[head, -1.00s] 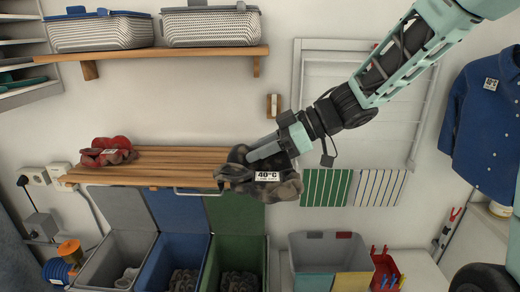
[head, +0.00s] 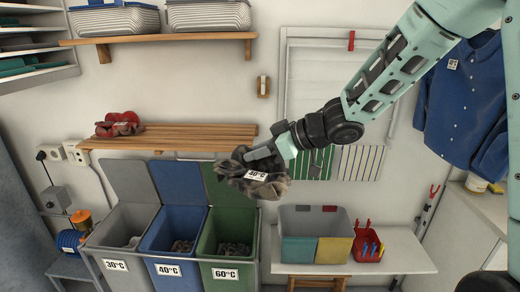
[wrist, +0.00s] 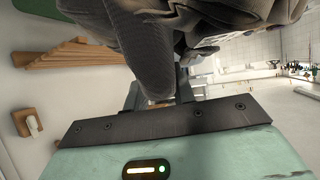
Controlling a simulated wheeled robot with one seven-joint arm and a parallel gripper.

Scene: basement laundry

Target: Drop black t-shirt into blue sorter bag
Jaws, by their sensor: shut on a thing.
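My gripper (head: 262,158) is shut on the black t-shirt (head: 255,183), a crumpled dark grey-black bundle with a white 40°C label. In the head view it hangs in the air above and to the right of the green bag. The cloth also fills the upper middle of the wrist view (wrist: 145,45), hiding most of the fingers. The blue sorter bag (head: 176,262), labelled 40°C, is the middle one of three, lower left of my gripper. Its lid is up against the wall, and dark cloth lies inside.
A grey bag (head: 119,270) labelled 30°C and a green bag (head: 228,271) labelled 60°C flank the blue one. A slatted wooden shelf (head: 190,135) with a red bundle (head: 118,124) juts out above them. A grey basket (head: 315,222) stands on a bench at right.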

